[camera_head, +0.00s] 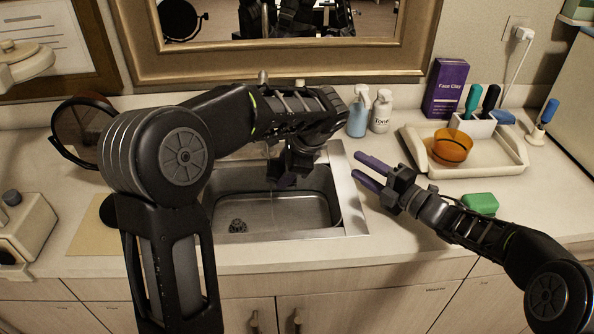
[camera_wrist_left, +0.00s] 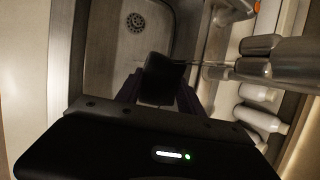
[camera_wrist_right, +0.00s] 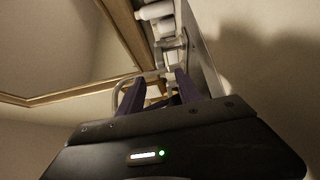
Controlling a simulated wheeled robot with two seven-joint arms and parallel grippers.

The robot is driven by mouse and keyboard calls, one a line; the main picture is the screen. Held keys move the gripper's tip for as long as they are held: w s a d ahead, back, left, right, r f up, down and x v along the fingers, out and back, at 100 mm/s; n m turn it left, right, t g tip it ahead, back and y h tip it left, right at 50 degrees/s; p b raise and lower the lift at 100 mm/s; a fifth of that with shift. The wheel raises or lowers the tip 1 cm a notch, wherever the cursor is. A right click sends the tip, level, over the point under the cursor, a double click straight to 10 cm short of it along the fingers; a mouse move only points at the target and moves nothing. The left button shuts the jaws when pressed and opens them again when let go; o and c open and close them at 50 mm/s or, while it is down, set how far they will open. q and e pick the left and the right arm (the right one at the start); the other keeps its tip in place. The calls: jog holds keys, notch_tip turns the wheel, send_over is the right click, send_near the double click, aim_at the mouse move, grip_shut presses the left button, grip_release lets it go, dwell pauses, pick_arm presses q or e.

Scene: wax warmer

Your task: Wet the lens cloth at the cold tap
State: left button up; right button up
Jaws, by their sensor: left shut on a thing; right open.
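My left gripper (camera_head: 284,172) hangs fingers-down over the sink (camera_head: 345,190). It is shut on a dark, flat piece that looks like the lens cloth (camera_wrist_left: 163,78); in the head view the cloth is hard to tell from the fingers. The metal tap (camera_wrist_left: 262,68) shows at the right of the left wrist view, its spout pointing toward the cloth. A thin streak near the spout may be water; I cannot tell whether it touches the cloth. In the head view my left arm hides most of the tap. My right gripper (camera_head: 370,172) is open and empty, right of the sink.
Blue (camera_head: 358,112) and white (camera_head: 381,111) bottles stand behind the sink's right corner. A cream tray (camera_head: 500,160) with an amber bowl (camera_head: 452,146) is at the right. A green block (camera_head: 481,204) lies near my right arm. A framed mirror (camera_head: 290,62) backs the counter.

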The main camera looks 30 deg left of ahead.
jog(key=shift+c, duration=0.3)
jog(key=shift+c, duration=0.8)
jog(key=shift+w+d+r+m, duration=0.1)
jog(key=shift+m, duration=0.5)
jog(key=shift+c, duration=1.4)
jog(key=m, duration=0.3)
jog(key=w+d+r+m, duration=0.1)
jog(key=m, duration=0.1)
jog(key=shift+r+t, duration=0.1)
jog(key=shift+t, duration=0.2)
grip_shut()
jog(key=m, duration=0.7)
jog(key=w+m+t, duration=0.1)
jog(key=m, duration=0.6)
jog(key=w+d+m, duration=0.1)
jog(key=m, duration=0.7)
jog(key=shift+r+t, duration=0.1)
jog(key=shift+t, duration=0.2)
jog(key=m, duration=0.5)
jog(key=shift+w+a+f+h, duration=0.2)
jog(key=shift+f+h, duration=0.1)
jog(key=shift+f, duration=0.1)
jog(key=m, duration=0.4)
jog(key=shift+w+f+m, duration=0.1)
jog(key=shift+f+m, duration=0.2)
jog(key=shift+f, duration=0.05)
